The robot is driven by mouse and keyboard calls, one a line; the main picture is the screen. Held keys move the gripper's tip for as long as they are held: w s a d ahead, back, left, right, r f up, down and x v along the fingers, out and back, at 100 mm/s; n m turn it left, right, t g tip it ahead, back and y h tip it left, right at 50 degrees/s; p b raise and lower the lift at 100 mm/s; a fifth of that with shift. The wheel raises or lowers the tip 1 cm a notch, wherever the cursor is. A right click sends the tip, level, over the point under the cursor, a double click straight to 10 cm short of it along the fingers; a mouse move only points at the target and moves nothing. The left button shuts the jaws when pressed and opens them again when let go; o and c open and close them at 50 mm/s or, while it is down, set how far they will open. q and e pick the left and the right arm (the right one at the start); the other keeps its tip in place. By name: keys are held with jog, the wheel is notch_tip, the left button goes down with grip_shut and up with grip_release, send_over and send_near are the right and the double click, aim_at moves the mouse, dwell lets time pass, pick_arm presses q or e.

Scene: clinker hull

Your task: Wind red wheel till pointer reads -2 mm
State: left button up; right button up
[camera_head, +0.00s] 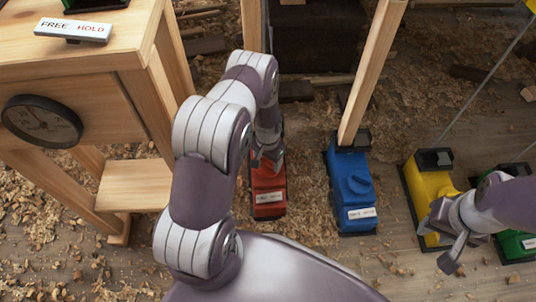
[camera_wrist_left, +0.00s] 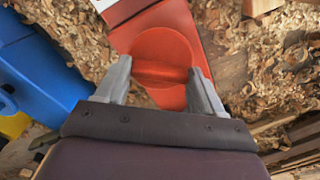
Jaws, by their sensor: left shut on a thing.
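The red wheel (camera_wrist_left: 163,50) is a round knob with a raised bar across it, on top of a red jack (camera_head: 268,203) on the floor. My left gripper (camera_wrist_left: 160,76) has its two fingers on either side of the bar, shut on it. In the head view my left gripper (camera_head: 264,160) reaches down at the back of the red jack, and the arm hides most of the wheel. A round dark dial (camera_head: 42,121) with a pale pointer is on the wooden stand; its reading is too small to tell. My right gripper (camera_head: 440,238) is open and empty beside the yellow jack.
A blue jack (camera_head: 352,190), a yellow jack (camera_head: 428,185) and a green jack (camera_head: 516,245) stand to the right. A wooden post (camera_head: 370,75) rises from the blue jack. The wooden stand (camera_head: 130,45) bears a FREE/HOLD label (camera_head: 73,29). Shavings cover the floor.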

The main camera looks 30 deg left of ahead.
aim_at(268, 161)
pick_arm(q)
jog(key=shift+m+p, duration=0.95)
jog(key=shift+m, duration=0.95)
jog(key=o, duration=1)
jog(key=shift+o, duration=0.2)
notch_tip(268, 161, up, 13)
jog(key=p, duration=0.7)
jog(key=shift+f, duration=0.15)
